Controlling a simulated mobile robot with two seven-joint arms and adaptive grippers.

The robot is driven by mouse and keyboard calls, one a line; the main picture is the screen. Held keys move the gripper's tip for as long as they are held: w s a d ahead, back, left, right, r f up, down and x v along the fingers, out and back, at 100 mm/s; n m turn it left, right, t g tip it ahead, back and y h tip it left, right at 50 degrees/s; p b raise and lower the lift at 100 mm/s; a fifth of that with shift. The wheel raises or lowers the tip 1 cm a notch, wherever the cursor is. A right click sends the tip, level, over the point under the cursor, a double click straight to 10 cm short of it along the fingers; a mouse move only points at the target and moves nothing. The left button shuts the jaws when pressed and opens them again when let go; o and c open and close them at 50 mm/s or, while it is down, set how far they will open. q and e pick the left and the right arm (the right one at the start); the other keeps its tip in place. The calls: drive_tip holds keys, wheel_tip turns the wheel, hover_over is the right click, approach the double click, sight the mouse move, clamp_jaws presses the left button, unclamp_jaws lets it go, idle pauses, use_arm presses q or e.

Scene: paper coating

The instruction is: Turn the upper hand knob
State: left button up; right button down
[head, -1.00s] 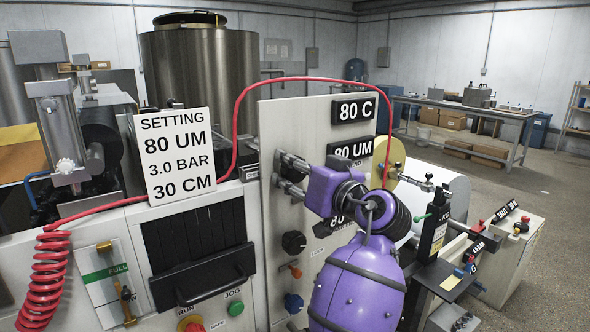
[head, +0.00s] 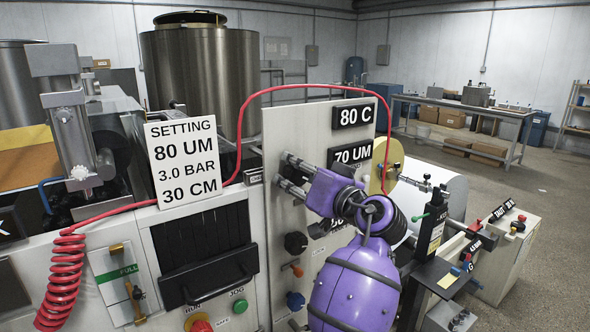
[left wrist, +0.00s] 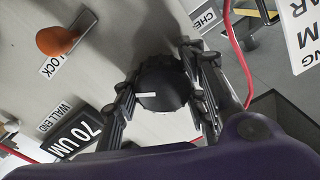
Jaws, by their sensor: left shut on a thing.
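The upper hand knob, black with a white mark, shows in the left wrist view (left wrist: 160,88) between the two fingers of my left gripper (left wrist: 163,98). The fingers are shut on its sides. In the head view my left gripper (head: 283,171) is against the pale control panel (head: 290,128), beside a black display (head: 349,154) reading 70 UM. The gripper hides the knob there. A lower black knob (head: 295,242) sits below on the same panel. My right gripper is not in view.
An orange lever (head: 293,268) and a blue knob (head: 296,301) are under the lower knob. A red hose (head: 238,140) arches over the panel. A setting sign (head: 184,160) reads 80 UM, 3.0 BAR, 30 CM. An 80 C display (head: 353,115) is above.

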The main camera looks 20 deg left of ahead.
use_arm(q)
drive_tip(key=shift+r+m+p, duration=0.4)
drive_tip(key=shift+m+p, duration=0.1)
drive_tip(key=shift+m, duration=0.3)
drive_tip(key=shift+f+m+p, duration=0.15)
drive_tip(key=shift+m+p, duration=0.55)
drive_tip(key=shift+m, duration=0.5)
drive_tip(key=shift+f+m, duration=0.1)
drive_tip(key=shift+m, duration=0.2)
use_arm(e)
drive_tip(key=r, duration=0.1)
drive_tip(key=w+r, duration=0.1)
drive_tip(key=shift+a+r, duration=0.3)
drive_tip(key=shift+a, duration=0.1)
use_arm(q)
drive_tip(key=shift+f, duration=0.15)
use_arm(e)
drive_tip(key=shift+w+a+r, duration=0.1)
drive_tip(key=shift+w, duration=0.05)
use_arm(q)
drive_tip(key=o, duration=0.8)
drive_tip(key=shift+c, duration=0.2)
drive_tip(key=o, duration=0.4)
drive_tip(key=shift+d, duration=0.1)
drive_tip(key=shift+c, duration=0.2)
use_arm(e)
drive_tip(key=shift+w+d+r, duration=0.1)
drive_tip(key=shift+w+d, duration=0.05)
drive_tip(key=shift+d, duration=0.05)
